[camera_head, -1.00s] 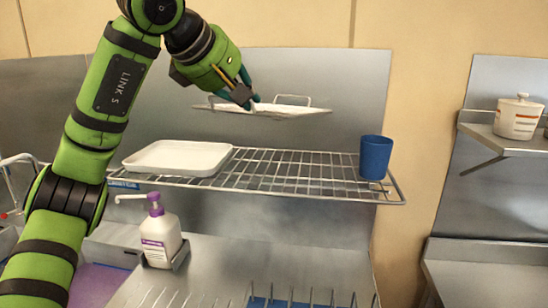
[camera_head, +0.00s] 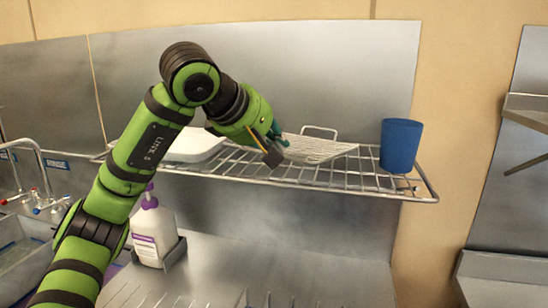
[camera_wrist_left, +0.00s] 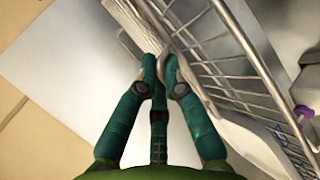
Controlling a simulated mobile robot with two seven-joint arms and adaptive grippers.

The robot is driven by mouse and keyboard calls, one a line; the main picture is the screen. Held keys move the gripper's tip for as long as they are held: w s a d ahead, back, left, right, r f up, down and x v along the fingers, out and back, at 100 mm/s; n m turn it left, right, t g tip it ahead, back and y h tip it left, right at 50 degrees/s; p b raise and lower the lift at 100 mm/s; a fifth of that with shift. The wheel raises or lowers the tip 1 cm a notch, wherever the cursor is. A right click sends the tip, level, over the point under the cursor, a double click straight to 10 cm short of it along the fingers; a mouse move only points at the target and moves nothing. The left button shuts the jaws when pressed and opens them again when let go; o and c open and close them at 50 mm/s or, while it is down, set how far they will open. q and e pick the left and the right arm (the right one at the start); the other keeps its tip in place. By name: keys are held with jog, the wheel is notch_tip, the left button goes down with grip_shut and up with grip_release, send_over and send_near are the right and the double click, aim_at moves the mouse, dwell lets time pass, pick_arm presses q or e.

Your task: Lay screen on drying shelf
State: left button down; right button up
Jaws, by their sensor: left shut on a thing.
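The screen (camera_head: 318,148) is a pale perforated flat piece with wire handles. In the head view it lies on or just above the wire drying shelf (camera_head: 345,181), between the white tray and the blue cup. My left gripper (camera_head: 277,144) is at its left end, shut on it. In the left wrist view the teal fingers (camera_wrist_left: 160,65) close on a handle of the screen (camera_wrist_left: 128,22), beside the shelf wires (camera_wrist_left: 228,40). Whether the whole underside touches the wires cannot be told. My right gripper is not in view.
A blue cup (camera_head: 400,146) stands at the shelf's right end. A white tray (camera_head: 192,145) lies at its left, partly behind my arm. A pump bottle (camera_head: 154,228) stands below the shelf. A sink with taps (camera_head: 38,200) is at the far left.

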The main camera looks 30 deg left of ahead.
pick_arm(q)
jog(key=shift+s+f, duration=0.15)
jog(key=shift+f, duration=0.45)
jog(key=shift+s+f, duration=0.15)
jog(key=shift+f, duration=0.7)
jog(key=shift+w+f, duration=0.1)
jog(key=c, duration=1.3)
grip_release()
jog(key=shift+c, duration=0.2)
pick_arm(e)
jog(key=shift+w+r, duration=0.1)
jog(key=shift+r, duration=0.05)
pick_arm(q)
jog(key=shift+s+r, duration=0.3)
jog(key=shift+s, duration=0.05)
jog(key=b+v, duration=0.1)
jog(key=v, duration=1)
jog(key=shift+b, duration=0.4)
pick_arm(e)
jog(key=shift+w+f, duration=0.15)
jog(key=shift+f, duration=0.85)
